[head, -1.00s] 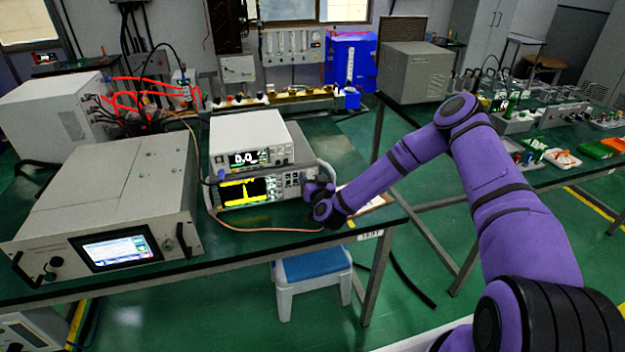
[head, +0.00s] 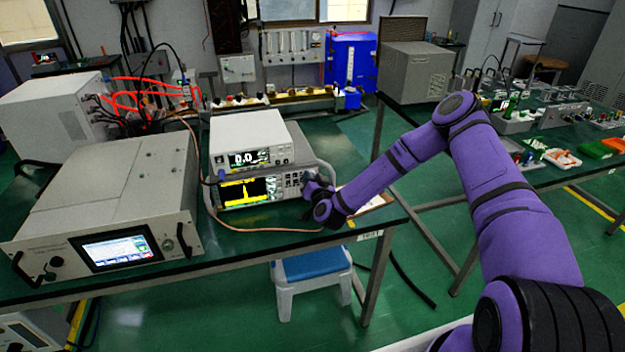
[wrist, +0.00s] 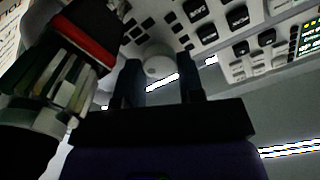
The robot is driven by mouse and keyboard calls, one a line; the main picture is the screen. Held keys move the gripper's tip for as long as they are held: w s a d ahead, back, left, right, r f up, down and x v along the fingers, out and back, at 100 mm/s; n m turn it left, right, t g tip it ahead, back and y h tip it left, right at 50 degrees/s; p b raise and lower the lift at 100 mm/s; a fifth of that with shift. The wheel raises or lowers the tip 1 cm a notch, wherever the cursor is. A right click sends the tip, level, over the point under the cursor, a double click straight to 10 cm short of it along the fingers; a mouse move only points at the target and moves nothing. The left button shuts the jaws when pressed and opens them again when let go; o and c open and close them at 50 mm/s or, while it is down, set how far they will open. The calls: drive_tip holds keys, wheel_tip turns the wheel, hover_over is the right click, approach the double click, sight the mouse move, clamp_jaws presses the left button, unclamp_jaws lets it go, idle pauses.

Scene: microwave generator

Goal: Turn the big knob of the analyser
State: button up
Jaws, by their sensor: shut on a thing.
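The analyser (head: 262,203) is the lower of two stacked instruments on the bench, with a yellow trace on its dark screen (head: 245,190) and buttons to the right. My gripper (head: 314,187) is at the right end of its front panel and covers the knob there in the head view. In the wrist view, the big pale round knob (wrist: 157,66) sits between the two dark fingers of my gripper (wrist: 161,76), which are shut on it. Dark panel buttons (wrist: 197,10) show above the knob.
A second instrument (head: 247,135) with a numeric display rests on the analyser. A larger grey unit (head: 110,200) stands to the left. A brown cable (head: 250,229) runs along the bench in front. A blue-topped stool (head: 311,265) stands below.

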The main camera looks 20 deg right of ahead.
drive_tip(key=shift+m, duration=1.6)
drive_tip(key=o, duration=0.9)
drive_tip(key=shift+s, duration=0.1)
drive_tip(key=s, duration=1)
drive_tip(key=shift+s, duration=0.3)
drive_tip(key=shift+d, duration=0.1)
